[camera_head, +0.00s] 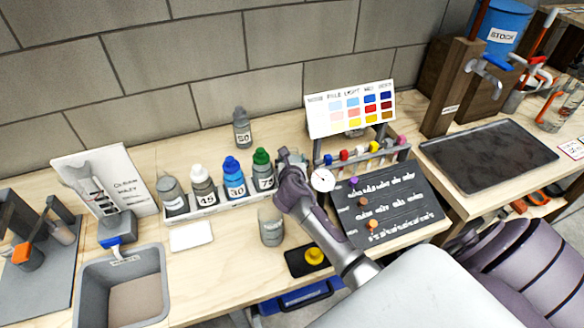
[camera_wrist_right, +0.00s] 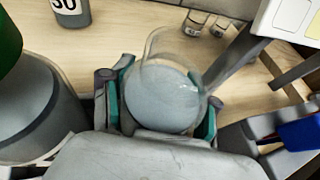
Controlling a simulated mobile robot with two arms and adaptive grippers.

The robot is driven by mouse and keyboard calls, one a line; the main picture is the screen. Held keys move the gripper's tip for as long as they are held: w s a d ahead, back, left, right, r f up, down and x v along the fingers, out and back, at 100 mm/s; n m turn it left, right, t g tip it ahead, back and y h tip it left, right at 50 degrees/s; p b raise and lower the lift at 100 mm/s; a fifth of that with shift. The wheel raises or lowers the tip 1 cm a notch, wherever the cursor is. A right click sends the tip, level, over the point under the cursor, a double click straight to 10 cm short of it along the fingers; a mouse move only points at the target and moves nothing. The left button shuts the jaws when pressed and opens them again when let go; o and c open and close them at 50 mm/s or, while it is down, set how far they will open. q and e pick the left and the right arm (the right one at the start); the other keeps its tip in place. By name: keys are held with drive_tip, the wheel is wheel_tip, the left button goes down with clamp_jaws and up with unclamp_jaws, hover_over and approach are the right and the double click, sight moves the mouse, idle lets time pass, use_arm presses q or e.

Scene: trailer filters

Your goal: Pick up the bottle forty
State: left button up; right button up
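No bottle with a readable "40" label shows. Along the rack (camera_head: 232,201) stand a grey-capped bottle (camera_head: 172,196), label unclear, a white-capped bottle (camera_head: 202,188) that looks like 45, a blue-capped bottle (camera_head: 233,179) and a green-capped bottle (camera_head: 262,171). A grey bottle marked 50 (camera_head: 242,127) stands behind, also in the right wrist view (camera_wrist_right: 70,10). My right gripper (camera_head: 291,158) is at the rack's right end. In the right wrist view its fingers (camera_wrist_right: 160,112) straddle a clear round vessel with grey contents (camera_wrist_right: 162,92); firm contact is unclear. My left gripper is out of view.
A grey container (camera_head: 271,227) stands before the rack. A colour chart (camera_head: 350,108), a dark board (camera_head: 385,205) and several coloured-cap vials are to the right. A grey bin (camera_head: 122,285) is front left. The bench behind the rack is mostly clear.

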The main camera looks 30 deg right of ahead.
drive_tip(key=c, duration=0.7)
